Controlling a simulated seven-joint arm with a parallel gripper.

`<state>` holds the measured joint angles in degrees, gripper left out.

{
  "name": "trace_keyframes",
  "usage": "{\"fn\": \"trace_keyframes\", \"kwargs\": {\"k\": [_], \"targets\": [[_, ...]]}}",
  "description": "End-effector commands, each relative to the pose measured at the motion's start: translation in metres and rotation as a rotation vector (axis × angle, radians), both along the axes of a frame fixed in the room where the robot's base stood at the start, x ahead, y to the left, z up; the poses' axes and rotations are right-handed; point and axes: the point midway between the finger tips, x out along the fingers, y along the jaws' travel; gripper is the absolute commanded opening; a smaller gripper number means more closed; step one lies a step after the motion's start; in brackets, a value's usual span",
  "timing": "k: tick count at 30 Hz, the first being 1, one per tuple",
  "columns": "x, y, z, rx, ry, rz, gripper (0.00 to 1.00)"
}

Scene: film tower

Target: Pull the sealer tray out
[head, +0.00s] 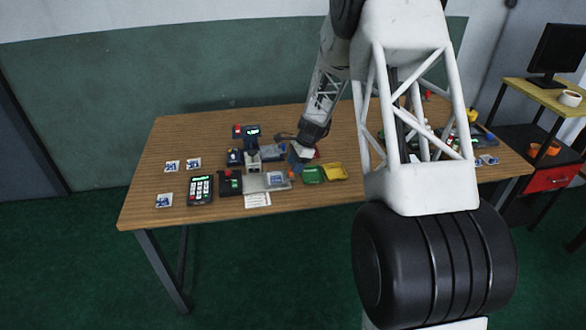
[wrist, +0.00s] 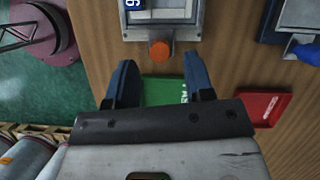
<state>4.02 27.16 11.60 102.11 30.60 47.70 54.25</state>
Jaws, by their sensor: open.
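The sealer tray (head: 252,185) is a flat grey tray at the front middle of the table, with a small blue-and-white card on it. In the wrist view its grey end (wrist: 183,30) is at the top, with a round orange knob (wrist: 160,50) sticking out toward my gripper. My gripper (wrist: 160,68) is open and empty. Its two blue fingers stand apart, one on each side of the knob's line, with the knob just beyond the tips. In the head view my gripper (head: 299,153) is over the table, close to the tray's right end.
A green tray (head: 313,175) and a yellow tray (head: 336,172) lie right of the sealer tray. A red tray (wrist: 265,106) lies beside the green one in the wrist view. A grey device with a blue knob (wrist: 304,53) is nearby. A keypad (head: 200,190) stands to the left.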

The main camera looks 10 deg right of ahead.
Motion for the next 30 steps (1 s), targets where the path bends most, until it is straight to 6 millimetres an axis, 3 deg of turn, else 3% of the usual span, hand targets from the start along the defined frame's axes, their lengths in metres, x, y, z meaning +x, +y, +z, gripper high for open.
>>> {"fn": "trace_keyframes", "kwargs": {"k": [12,30], "targets": [[0.003,-0.019,0.044,0.0,-0.002,0.0,0.48],[0.001,-0.02,0.053,-0.001,-0.006,0.006,0.48]]}}
